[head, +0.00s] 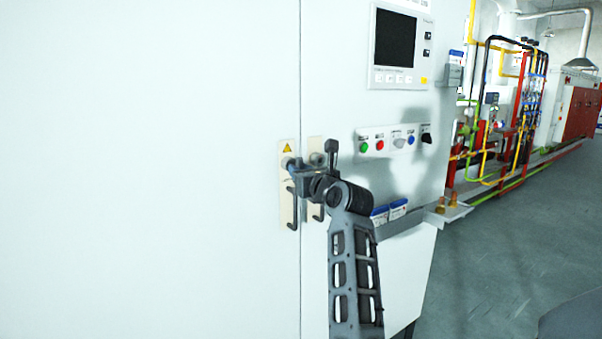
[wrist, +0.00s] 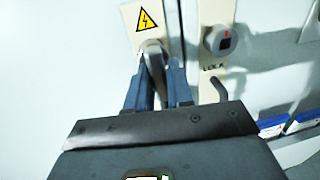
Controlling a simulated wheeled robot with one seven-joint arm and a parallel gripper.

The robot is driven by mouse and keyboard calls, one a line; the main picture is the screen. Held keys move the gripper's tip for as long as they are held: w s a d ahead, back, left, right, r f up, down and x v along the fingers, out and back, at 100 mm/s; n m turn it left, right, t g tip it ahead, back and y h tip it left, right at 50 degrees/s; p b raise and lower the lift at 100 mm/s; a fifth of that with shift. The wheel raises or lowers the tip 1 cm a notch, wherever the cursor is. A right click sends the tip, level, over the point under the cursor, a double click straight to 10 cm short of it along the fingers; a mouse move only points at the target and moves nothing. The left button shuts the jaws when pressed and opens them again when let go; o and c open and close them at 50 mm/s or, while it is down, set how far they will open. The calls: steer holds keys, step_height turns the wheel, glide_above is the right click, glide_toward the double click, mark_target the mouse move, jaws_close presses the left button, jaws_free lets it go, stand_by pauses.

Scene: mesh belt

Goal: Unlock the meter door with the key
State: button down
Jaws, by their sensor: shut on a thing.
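The white meter door (head: 150,180) fills the left of the head view, with a vertical seam at its right edge. A beige plate (head: 286,215) with a yellow warning triangle and a dark pull handle sits by the seam. My gripper (head: 290,168) is at this plate's upper part, below the triangle. In the wrist view its fingers (wrist: 160,70) are shut on a grey piece, seemingly the key (wrist: 152,47), against the plate. The fingers hide most of it, and I cannot tell how far it is inserted. A round lock (wrist: 220,40) with a red mark sits on the right-hand plate (wrist: 206,68).
Right of the seam, the cabinet has a screen panel (head: 401,45), a button strip (head: 395,139) and a shelf (head: 405,221) with blue-white boxes. Colored pipes (head: 505,100) stand farther right. The grey floor (head: 500,260) is open at the right.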

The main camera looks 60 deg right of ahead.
steer(key=shift+w+d+f, duration=0.1)
steer(key=shift+w+f, duration=0.05)
steer(key=c, duration=0.9)
jaws_free()
steer(key=shift+b+v, duration=1.05)
steer(key=shift+v, duration=2.85)
